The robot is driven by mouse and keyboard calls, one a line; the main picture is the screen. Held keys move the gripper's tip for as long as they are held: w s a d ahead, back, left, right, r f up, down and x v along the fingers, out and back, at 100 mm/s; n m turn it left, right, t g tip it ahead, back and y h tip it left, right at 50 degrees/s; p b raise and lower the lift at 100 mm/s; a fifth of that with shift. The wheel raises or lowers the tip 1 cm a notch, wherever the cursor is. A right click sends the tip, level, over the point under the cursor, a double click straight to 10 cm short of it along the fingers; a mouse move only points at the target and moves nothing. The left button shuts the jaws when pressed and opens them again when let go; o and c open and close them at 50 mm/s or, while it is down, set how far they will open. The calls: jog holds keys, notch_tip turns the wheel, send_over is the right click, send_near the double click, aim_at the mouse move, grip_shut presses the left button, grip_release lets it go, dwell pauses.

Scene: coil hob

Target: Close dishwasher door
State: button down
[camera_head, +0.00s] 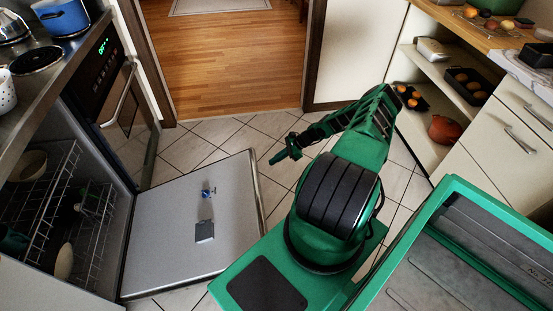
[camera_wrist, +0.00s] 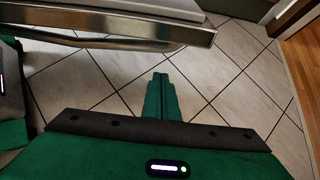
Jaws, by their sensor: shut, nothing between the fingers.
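The dishwasher door (camera_head: 190,232) is folded down open, its grey metal inner face up, at the lower left of the head view. Its outer edge (camera_wrist: 120,27) crosses the top of the wrist view, with a bar-like handle (camera_wrist: 100,42) below it. My gripper (camera_head: 274,160) is just past the door's far right corner, apart from it, pointing left. In the wrist view its green fingers (camera_wrist: 160,92) are together and empty over the tiles, with a gap to the door edge.
Dish racks (camera_head: 85,215) with some dishes sit inside the dishwasher. An oven (camera_head: 118,100) with a handle stands beyond it. White tiled floor (camera_head: 215,140) is clear beyond the door. Open shelves (camera_head: 455,90) and drawers (camera_head: 520,120) stand at the right.

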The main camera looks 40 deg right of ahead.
jog(key=w+a, duration=0.3)
jog(key=a, duration=0.2)
jog(key=shift+w+f, duration=0.2)
jog(key=shift+w, duration=0.05)
dwell(0.3)
